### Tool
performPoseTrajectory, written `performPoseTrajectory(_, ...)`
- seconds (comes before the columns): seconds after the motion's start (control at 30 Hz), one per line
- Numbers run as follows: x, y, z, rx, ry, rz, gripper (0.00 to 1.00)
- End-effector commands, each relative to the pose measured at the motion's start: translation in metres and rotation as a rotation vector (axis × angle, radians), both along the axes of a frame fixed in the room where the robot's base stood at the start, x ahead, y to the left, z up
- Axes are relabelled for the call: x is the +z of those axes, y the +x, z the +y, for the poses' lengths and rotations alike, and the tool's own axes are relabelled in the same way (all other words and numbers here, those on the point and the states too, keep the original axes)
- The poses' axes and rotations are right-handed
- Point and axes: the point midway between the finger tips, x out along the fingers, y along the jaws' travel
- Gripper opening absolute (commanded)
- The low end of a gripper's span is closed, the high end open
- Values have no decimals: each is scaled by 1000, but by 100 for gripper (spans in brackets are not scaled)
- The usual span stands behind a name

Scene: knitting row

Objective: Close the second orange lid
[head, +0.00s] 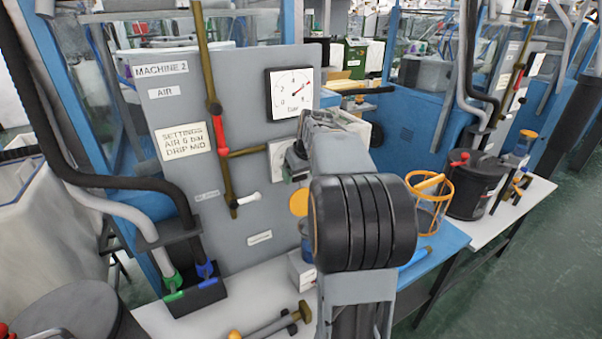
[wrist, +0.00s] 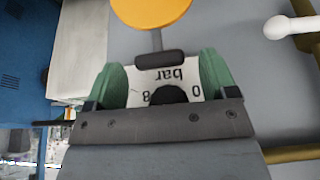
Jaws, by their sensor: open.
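An orange lid (head: 298,203) shows in the head view just left of my arm, in front of the grey panel and partly hidden. In the wrist view an orange disc (wrist: 152,11), cut off by the top edge, has a thin grey stem ending in a dark block (wrist: 160,60). My gripper (wrist: 163,66) has green fingers, open, one on each side of that block; I cannot tell whether they touch it. In the head view my gripper (head: 296,160) is mostly hidden by my arm. Another orange top (head: 528,135) is on a bottle at far right.
The grey panel (head: 180,110) carries a gauge (head: 291,93), a red lever (head: 219,131), brass pipes and a white lever (head: 246,198). An orange wire basket (head: 431,204) and a black pot (head: 474,184) stand at right. A hammer-like tool (head: 272,324) lies on the bench.

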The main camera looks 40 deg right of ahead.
Motion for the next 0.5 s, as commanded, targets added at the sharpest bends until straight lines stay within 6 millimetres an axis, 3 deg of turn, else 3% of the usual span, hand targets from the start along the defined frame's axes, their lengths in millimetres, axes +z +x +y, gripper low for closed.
performPoseTrajectory(0.07,0,0,0,0,0,0,73)
performPoseTrajectory(0.5,0,0,0,0,0,0,31)
